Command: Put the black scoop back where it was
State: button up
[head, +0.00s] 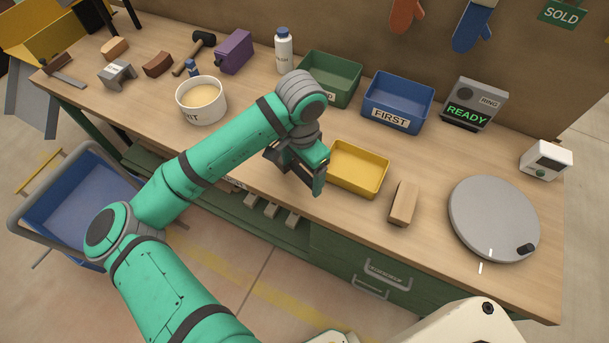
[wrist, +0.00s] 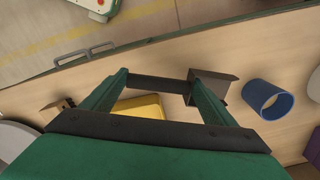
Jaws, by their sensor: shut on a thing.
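The black scoop (wrist: 228,90) is in my gripper (wrist: 157,82). In the wrist view its dark handle lies across between the two fingertips, and its boxy pan sticks out past the right finger. In the head view my gripper (head: 297,173) is over the front part of the bench, just left of the yellow tray (head: 352,181). There the scoop is mostly hidden by my fingers and arm. A white tub (head: 201,112) of pale grit stands to the left, behind my arm.
A green bin (head: 330,90) and a blue bin (head: 387,118) marked FIRST stand behind my gripper. A tan brick (head: 403,203) and a grey turntable (head: 493,218) are to the right. A blue hollow cylinder (wrist: 268,99) stands near the scoop's pan in the wrist view.

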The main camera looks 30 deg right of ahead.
jog(key=shift+w+d+f, duration=0.35)
jog(key=shift+f, duration=0.2)
jog(key=shift+w+d+f, duration=0.3)
jog(key=shift+f, duration=0.25)
jog(key=shift+w+f, duration=0.1)
jog(key=shift+f, duration=1.45)
jog(key=shift+f, duration=0.1)
jog(key=o, duration=1.3)
jog(key=shift+f, duration=0.1)
notch_tip(320, 180, up, 12)
jog(key=shift+r, duration=0.2)
